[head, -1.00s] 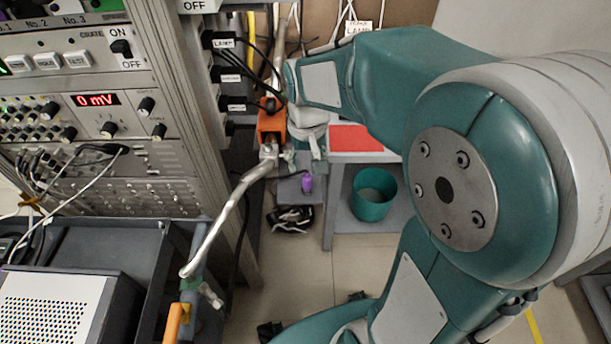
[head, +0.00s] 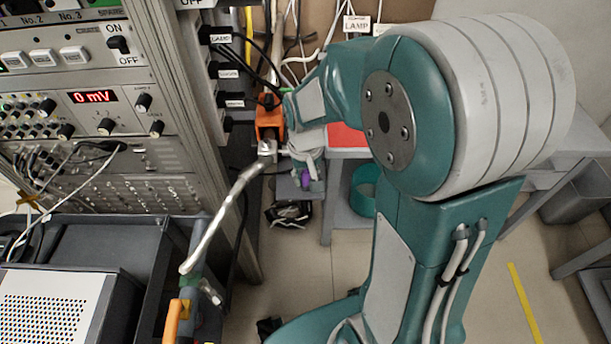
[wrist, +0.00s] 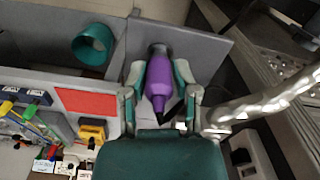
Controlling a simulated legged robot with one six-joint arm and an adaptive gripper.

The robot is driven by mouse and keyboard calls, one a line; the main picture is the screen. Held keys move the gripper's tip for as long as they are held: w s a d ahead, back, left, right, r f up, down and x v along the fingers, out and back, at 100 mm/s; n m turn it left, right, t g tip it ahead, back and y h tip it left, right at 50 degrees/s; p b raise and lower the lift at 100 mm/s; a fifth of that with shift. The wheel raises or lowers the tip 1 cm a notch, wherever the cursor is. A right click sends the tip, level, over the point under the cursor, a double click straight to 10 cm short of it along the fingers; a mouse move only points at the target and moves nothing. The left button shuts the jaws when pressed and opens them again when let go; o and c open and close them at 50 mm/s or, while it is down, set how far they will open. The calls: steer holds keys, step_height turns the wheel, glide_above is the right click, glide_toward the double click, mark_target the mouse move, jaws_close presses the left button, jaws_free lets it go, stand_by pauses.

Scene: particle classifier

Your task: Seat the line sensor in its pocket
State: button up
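A purple, bottle-shaped piece (head: 306,179) with a grey end stands on a low grey shelf. It also shows in the wrist view (wrist: 159,75). It may be the line sensor; I cannot tell for sure. My gripper (wrist: 160,68) is open, with one finger on each side of the purple piece. In the head view my gripper (head: 311,168) is just above the shelf, partly hiding the piece. I cannot tell whether the fingers touch it. I cannot make out the pocket.
A silver pipe (head: 222,222) and an orange fitting (head: 268,121) stand close left of my gripper. A teal bin (head: 362,192) and a red sheet (head: 346,136) are to its right. The instrument rack (head: 75,103) fills the left. Open floor lies in front.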

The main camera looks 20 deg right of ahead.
mark_target(306, 172)
jaws_close()
steer(key=shift+r, duration=0.6)
step_height(306, 172, up, 2)
steer(key=shift+s+r, duration=0.1)
steer(key=shift+r, duration=0.15)
steer(key=s+r, duration=0.9)
steer(key=s, duration=0.5)
steer(key=shift+a+r, duration=0.2)
steer(key=shift+a, duration=0.15)
steer(key=shift+w, duration=0.1)
